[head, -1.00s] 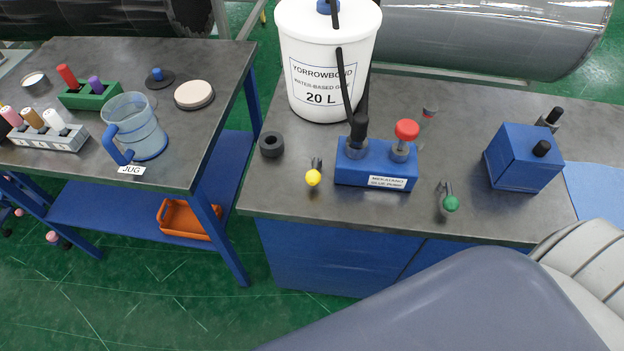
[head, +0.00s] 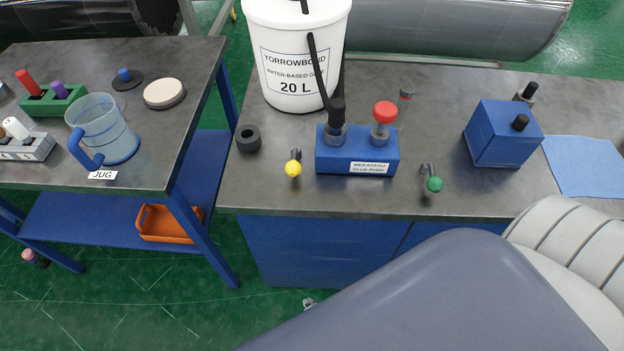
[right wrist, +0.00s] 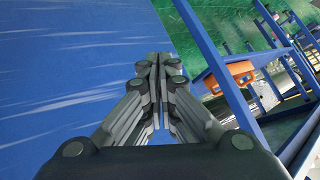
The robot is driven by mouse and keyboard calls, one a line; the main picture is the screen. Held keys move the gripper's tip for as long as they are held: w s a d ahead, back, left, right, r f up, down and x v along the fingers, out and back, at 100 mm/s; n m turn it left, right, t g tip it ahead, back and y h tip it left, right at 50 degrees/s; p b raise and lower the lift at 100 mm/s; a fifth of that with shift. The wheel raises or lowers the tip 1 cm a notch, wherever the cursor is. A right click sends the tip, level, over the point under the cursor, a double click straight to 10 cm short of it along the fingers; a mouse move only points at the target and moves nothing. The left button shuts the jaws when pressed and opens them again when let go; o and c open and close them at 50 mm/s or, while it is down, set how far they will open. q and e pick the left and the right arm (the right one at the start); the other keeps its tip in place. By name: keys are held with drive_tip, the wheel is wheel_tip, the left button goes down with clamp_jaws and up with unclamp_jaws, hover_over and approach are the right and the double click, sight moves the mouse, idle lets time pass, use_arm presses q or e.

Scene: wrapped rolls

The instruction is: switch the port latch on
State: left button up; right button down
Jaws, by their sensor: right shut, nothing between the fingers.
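Two small levers stand on the grey bench top in the head view, one with a yellow ball (head: 293,169) and one with a green ball (head: 435,184). I cannot tell from the pictures which is the port latch. Between them stands a blue glue pump block (head: 335,160) with a red knob (head: 385,112). My right gripper is shut and empty in the right wrist view (right wrist: 157,90), facing the blue cabinet front. Only its small grey tip (head: 310,303) shows in the head view, below the bench and apart from the levers; my arm hides the rest. My left gripper is not in view.
A white glue bucket (head: 293,50) stands behind the pump. A black ring (head: 248,138) lies left of the yellow lever. A blue box (head: 502,134) and a blue cloth (head: 585,168) are at right. A left table holds a jug (head: 105,130). The bench's front edge is clear.

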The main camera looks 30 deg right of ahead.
sight(294, 161)
drive_tip(key=w+r+m+t+h+b, duration=0.1)
drive_tip(key=w+r+m+t+h, duration=0.25)
drive_tip(key=r, duration=0.65)
drive_tip(key=w+r+m+t+b, duration=0.25)
drive_tip(key=w+r+m, duration=0.3)
drive_tip(key=r, duration=0.55)
drive_tip(key=s+d+r+m+h, duration=0.1)
drive_tip(key=d+r+m+h, duration=0.6)
drive_tip(key=r, duration=0.7)
drive_tip(key=d+m+b, duration=0.1)
drive_tip(key=d+m, duration=0.1)
drive_tip(key=m, duration=0.1)
drive_tip(key=shift+s+t, duration=0.3)
drive_tip(key=shift+s, duration=0.1)
drive_tip(key=shift+w+d, duration=0.1)
drive_tip(key=shift+d, duration=0.05)
drive_tip(key=p+x, duration=0.2)
drive_tip(key=x, duration=0.7)
drive_tip(key=shift+r+p, duration=0.2)
drive_tip(key=shift+p, duration=0.1)
drive_tip(key=w+a, duration=0.1)
drive_tip(key=w, duration=0.1)
drive_tip(key=shift+w+a+f, duration=0.35)
drive_tip(key=shift+a+f, duration=0.05)
drive_tip(key=shift+w+a+f, duration=0.1)
drive_tip(key=shift+w+a, duration=0.25)
drive_tip(key=shift+a, duration=0.15)
